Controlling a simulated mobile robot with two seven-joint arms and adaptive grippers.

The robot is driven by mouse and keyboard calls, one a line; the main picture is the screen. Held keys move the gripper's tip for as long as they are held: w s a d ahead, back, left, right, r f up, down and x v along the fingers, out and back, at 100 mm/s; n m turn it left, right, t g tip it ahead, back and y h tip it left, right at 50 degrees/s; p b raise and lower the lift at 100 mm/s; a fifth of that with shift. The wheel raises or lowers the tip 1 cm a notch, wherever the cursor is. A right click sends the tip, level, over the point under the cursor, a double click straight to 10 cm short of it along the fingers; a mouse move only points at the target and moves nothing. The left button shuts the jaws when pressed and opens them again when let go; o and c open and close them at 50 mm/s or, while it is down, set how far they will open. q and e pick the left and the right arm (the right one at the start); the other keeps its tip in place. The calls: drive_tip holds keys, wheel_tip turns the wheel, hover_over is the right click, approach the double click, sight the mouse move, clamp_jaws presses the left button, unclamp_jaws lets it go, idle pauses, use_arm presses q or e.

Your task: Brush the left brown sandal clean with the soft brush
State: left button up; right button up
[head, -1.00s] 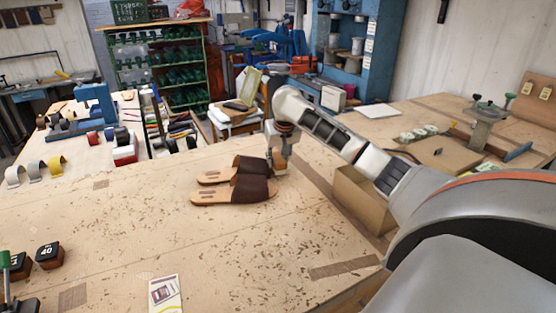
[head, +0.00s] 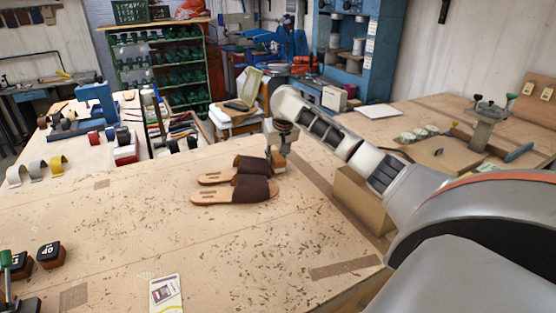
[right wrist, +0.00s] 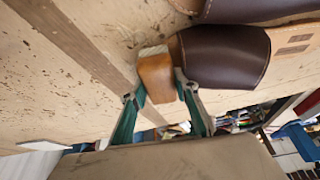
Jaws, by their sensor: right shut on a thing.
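Two brown sandals lie side by side on the workbench in the head view, toes to the right: a nearer one (head: 252,189) and a farther one (head: 243,163). My right gripper (head: 276,165) is low at their toe ends. In the right wrist view, my right gripper (right wrist: 161,91) is shut on the wooden block of the brush (right wrist: 155,76). The block sits against or very close to the toe of one dark brown sandal (right wrist: 225,54); contact is unclear. The other sandal (right wrist: 262,7) shows at the top edge. My left gripper is out of view.
A cardboard box (head: 361,203) stands right of the sandals, below my right arm. Dark numbered blocks (head: 49,255) and a printed card (head: 166,294) lie at the front left. Tape rolls (head: 34,169) are at the far left. The bench around the sandals' left and front is clear.

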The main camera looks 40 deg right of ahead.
drive_tip(key=shift+w+d, duration=0.15)
drive_tip(key=shift+w, duration=0.2)
drive_tip(key=shift+s, duration=0.15)
drive_tip(key=shift+s+a+f, duration=0.1)
drive_tip(key=shift+s+a, duration=0.2)
drive_tip(key=shift+s, duration=0.25)
drive_tip(key=shift+s+a, duration=0.3)
drive_tip(key=shift+s, duration=0.25)
drive_tip(key=shift+w, duration=0.15)
drive_tip(key=shift+w+d, duration=0.3)
drive_tip(key=shift+w, duration=0.25)
drive_tip(key=shift+w+d, duration=0.3)
drive_tip(key=shift+w, duration=0.2)
drive_tip(key=shift+s+a+f, duration=0.1)
drive_tip(key=shift+s+a, duration=0.25)
drive_tip(key=shift+s, duration=0.3)
drive_tip(key=shift+s+a, duration=0.25)
drive_tip(key=shift+s, duration=0.25)
